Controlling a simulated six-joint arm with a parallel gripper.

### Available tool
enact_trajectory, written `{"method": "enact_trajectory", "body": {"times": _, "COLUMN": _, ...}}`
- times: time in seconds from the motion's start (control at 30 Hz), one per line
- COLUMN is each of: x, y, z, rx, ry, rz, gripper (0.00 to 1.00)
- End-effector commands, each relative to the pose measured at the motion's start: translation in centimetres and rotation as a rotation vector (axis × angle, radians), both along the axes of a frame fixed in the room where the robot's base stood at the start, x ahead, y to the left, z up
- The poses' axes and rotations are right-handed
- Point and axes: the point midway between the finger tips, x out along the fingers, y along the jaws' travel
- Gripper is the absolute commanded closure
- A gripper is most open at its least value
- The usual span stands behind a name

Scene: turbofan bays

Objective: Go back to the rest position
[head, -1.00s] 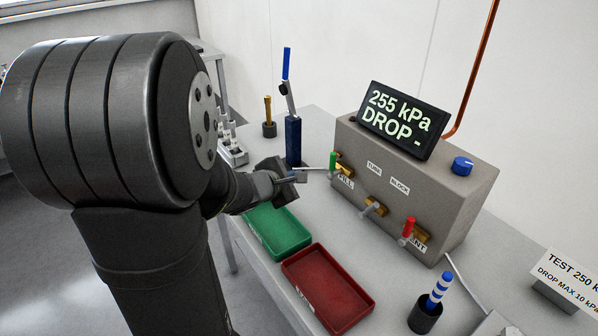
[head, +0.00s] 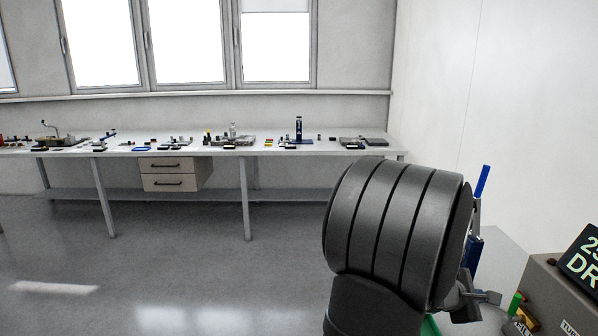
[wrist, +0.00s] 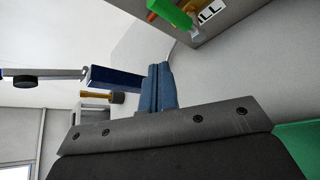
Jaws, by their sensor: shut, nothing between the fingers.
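My gripper (head: 492,297) shows at the lower right of the head view, partly behind my own arm. In the wrist view its blue fingers (wrist: 158,90) are together with nothing between them. The grey test block (head: 548,292) stands just right of the gripper in the head view, cut off by the picture edge. Its green-handled valve (head: 515,303) is close beside the fingers. In the wrist view the green handle (wrist: 170,12) is at the top, apart from the fingers.
A blue post tool (head: 473,252) stands behind my arm; in the wrist view it is left of the fingers (wrist: 115,78). A green tray (wrist: 298,145) lies at the lower right. A long bench (head: 330,147) with several parts stands under the windows. The floor between is clear.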

Motion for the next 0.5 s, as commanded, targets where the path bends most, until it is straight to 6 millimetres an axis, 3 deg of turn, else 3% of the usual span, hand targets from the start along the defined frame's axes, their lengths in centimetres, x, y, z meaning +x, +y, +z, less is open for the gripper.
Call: {"method": "enact_trajectory", "body": {"times": 0.5, "x": 1.9, "y": -3.2, "z": -3.2, "rx": -0.009, "ry": 0.278, "rz": -0.01, "gripper": 1.0}}
